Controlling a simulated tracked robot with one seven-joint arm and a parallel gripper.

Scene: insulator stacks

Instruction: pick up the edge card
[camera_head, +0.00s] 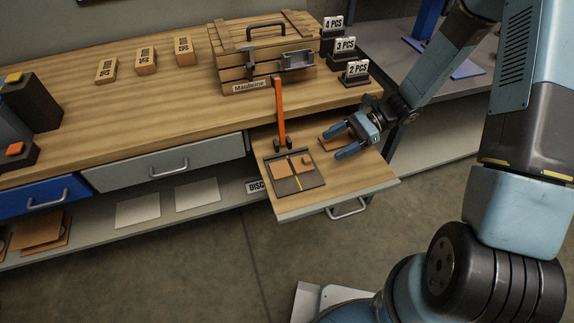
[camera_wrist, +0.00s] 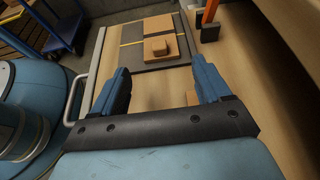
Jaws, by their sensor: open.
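An orange post (camera_head: 281,115) stands behind the tray. A wooden crate (camera_head: 265,60) and number signs (camera_head: 345,47) stand on the bench above. The drawer has a front handle (camera_head: 348,208). Bare wood lies to the right of the tray.

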